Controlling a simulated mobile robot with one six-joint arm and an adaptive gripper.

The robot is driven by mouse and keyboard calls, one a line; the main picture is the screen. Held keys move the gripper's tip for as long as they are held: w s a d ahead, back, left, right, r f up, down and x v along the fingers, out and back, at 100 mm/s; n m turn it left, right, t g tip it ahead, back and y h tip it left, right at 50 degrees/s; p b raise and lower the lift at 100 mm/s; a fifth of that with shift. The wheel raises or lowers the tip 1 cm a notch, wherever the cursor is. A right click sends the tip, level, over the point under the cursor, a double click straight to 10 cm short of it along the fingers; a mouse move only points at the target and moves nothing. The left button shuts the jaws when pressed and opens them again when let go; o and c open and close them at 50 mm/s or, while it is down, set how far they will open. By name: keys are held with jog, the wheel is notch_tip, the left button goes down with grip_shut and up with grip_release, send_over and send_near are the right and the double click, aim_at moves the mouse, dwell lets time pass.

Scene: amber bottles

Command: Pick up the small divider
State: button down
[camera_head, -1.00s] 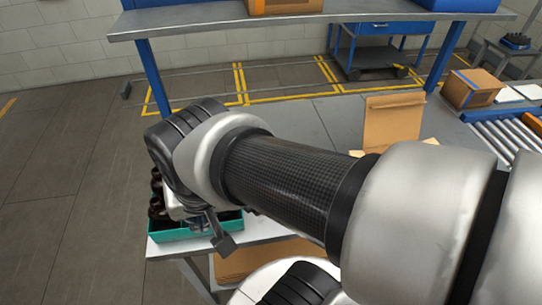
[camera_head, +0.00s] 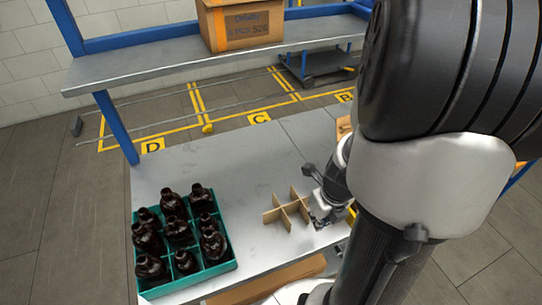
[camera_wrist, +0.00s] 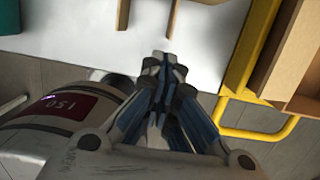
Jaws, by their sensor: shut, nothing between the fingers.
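The small divider (camera_head: 288,210) is a cross of thin tan cardboard strips. It stands on the grey table (camera_head: 262,160), right of the bottle tray in the head view. Parts of its strips show at the top edge of the wrist view (camera_wrist: 123,14). My gripper (camera_head: 324,218) is just to the right of the divider in the head view, partly hidden by my arm. In the wrist view my gripper (camera_wrist: 165,62) has its fingers together and empty, just short of the strips. I cannot tell whether it touches them.
A teal tray (camera_head: 222,268) of dark amber bottles (camera_head: 178,230) stands at the table's left. A yellow bar (camera_wrist: 248,62) and a cardboard piece (camera_wrist: 290,50) are close right of my gripper. A shelf (camera_head: 225,56) with a cardboard box (camera_head: 240,24) is behind. Bare table lies behind the divider.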

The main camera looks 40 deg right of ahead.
jog(key=p, duration=0.6)
send_near(298, 197)
jog(key=f, duration=0.2)
jog(key=w+f, duration=0.1)
jog(key=f, duration=0.2)
jog(key=shift+w+d+f, duration=0.2)
jog(key=shift+w+f+b, duration=0.2)
jog(key=shift+w+b, duration=0.1)
jog(key=shift+f+b, duration=0.35)
jog(key=shift+s+f, duration=0.2)
jog(key=shift+f, duration=0.05)
